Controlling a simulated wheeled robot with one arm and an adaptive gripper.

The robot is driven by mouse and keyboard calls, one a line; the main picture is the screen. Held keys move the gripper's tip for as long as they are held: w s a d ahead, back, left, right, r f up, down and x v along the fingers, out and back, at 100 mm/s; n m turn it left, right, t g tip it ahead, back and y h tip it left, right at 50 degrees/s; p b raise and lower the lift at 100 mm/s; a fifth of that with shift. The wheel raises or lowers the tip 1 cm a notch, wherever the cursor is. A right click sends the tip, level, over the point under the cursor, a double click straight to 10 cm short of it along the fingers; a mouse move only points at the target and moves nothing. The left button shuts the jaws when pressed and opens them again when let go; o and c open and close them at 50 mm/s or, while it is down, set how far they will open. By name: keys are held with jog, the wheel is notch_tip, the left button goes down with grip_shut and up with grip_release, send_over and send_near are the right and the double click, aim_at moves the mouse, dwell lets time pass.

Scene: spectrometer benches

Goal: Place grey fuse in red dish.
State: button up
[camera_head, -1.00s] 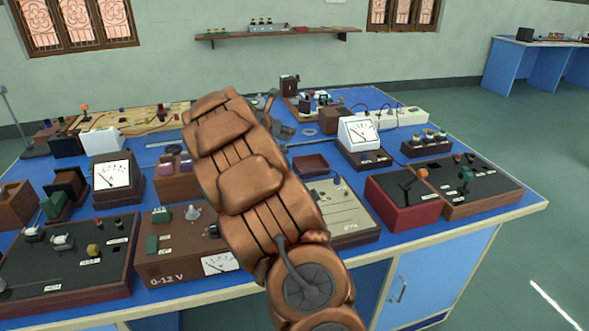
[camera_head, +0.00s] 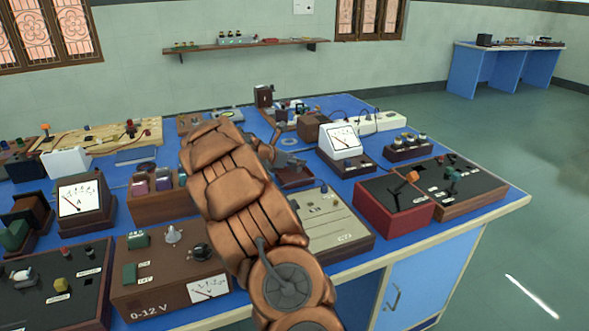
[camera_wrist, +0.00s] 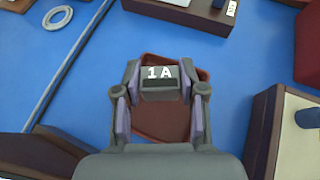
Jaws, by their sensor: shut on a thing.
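In the wrist view my gripper (camera_wrist: 160,94) is shut on the grey fuse (camera_wrist: 159,78), a small grey block marked "1 A". The fuse is held above the red dish (camera_wrist: 165,126), a shallow dark red tray lying on the blue bench. The fuse and the fingers hide part of the dish. In the head view the dish (camera_head: 296,178) shows partly behind my arm. My gripper (camera_head: 293,160) is seen small beside the arm there, and the fuse cannot be made out.
A beige-topped box (camera_head: 330,225) stands close to the dish, nearer the front. A white meter (camera_head: 341,141) on a brown base and a red box with a black top (camera_head: 396,207) stand to the right. A thin metal rod (camera_wrist: 70,65) lies left of the dish.

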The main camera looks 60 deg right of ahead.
aim_at(293, 168)
jog(key=shift+f, duration=1.35)
jog(key=shift+f, duration=0.15)
jog(key=o, duration=1.1)
jog(key=shift+c, duration=0.2)
jog(key=shift+a+r, duration=0.1)
jog(key=shift+r, duration=0.15)
jog(key=v, duration=1.1)
jog(key=shift+a+r, duration=0.15)
jog(key=shift+a, duration=0.15)
